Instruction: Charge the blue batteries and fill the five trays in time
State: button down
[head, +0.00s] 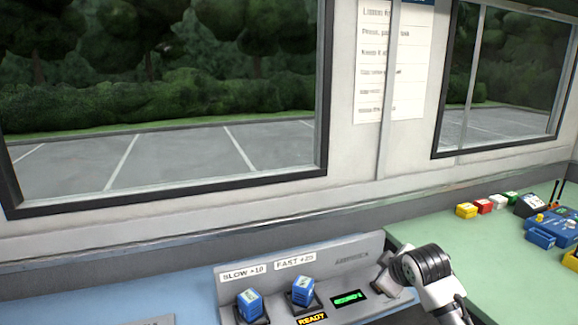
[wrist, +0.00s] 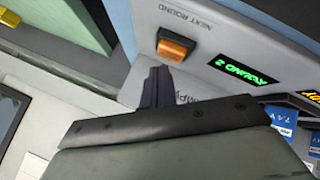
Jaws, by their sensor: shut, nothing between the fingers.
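One blue battery (head: 249,305) sits in the charger slot under the SLOW +10 label. Another blue battery (head: 302,292) sits in the slot under FAST +25. The charger panel (head: 232,284) has a yellow READY display (head: 312,319) and a green display (head: 348,297), which reads ROUND 2 in the wrist view (wrist: 244,69). My gripper (head: 384,280) is at the panel's right end. In the wrist view my gripper (wrist: 157,82) is shut and empty, its tips just below an orange button (wrist: 176,46) marked NEXT ROUND. Contact with the button cannot be told. Parts of the blue batteries (wrist: 286,122) show at the right edge.
A green counter (head: 435,230) at the right holds yellow (head: 466,210), red (head: 483,206), white and green blocks in a row. Blue items (head: 541,238) and a dark device with antennas (head: 532,204) stand farther right. A blue counter (head: 150,285) lies left, mostly clear.

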jog(key=shift+f, duration=0.1)
dwell(0.5)
jog(key=shift+f+b, duration=0.3)
jog(key=shift+f, duration=0.3)
dwell(0.3)
jog(key=shift+r+p, duration=0.35)
jog(key=shift+r, duration=0.35)
jog(key=shift+r, duration=0.1)
notch_tip(320, 180, up, 6)
jog(key=p, duration=0.4)
dwell(0.7)
